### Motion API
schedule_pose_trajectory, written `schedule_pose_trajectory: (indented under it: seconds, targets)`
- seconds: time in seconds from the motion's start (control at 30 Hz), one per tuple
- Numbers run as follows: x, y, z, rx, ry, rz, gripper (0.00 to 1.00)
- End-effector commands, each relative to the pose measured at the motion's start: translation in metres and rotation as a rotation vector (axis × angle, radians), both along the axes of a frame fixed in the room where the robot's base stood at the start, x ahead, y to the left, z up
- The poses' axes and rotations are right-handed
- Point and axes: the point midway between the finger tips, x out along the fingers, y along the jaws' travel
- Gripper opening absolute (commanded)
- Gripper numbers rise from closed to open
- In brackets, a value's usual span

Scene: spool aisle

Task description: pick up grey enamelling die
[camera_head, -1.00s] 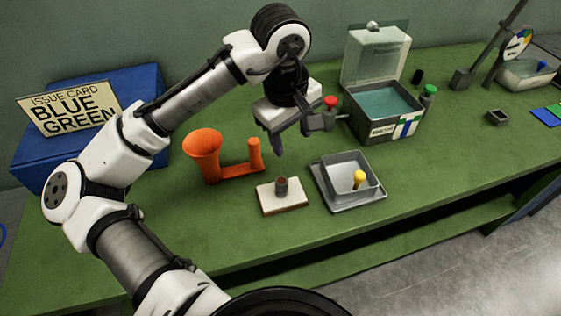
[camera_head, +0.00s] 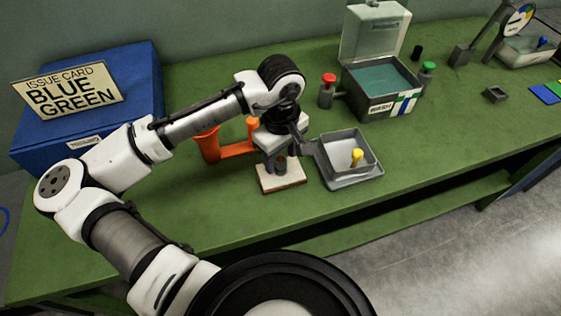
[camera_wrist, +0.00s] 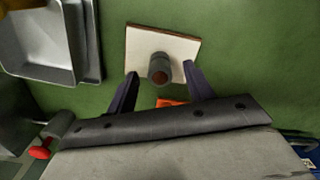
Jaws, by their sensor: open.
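The grey enamelling die (camera_head: 281,165) is a short dark grey cylinder with a reddish-brown top. It stands upright on a small white pad (camera_head: 292,184) near the front of the green bench. In the wrist view the die (camera_wrist: 160,69) shows at the upper middle, on the white pad (camera_wrist: 186,47). My gripper (camera_head: 282,158) is over the pad, pointing down. In the wrist view my gripper (camera_wrist: 160,71) is open, one dark fingertip on each side of the die.
A grey tray (camera_head: 366,178) with a yellow-knobbed tool (camera_head: 356,157) stands close right of the pad. An orange stand (camera_head: 238,151) is just behind my gripper. A wash box (camera_head: 370,106) with red (camera_head: 327,90) and green (camera_head: 427,72) knobbed tools nearby stands behind.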

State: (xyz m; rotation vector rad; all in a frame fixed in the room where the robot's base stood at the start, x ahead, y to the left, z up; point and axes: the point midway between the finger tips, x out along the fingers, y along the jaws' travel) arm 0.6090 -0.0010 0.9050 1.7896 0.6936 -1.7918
Motion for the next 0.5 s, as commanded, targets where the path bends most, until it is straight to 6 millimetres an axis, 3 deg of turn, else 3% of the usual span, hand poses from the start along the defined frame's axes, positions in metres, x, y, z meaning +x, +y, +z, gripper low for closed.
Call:
schedule_pose_trajectory:
  seconds: [0.2, 0.47, 0.5]
  targets:
    - [0.000, 0.000, -0.025, -0.001, 0.001, 0.000, 0.52]
    - [0.000, 0.000, -0.028, -0.001, -0.001, 0.000, 0.52]
    - [0.000, 0.000, -0.028, -0.001, -0.001, 0.000, 0.48]
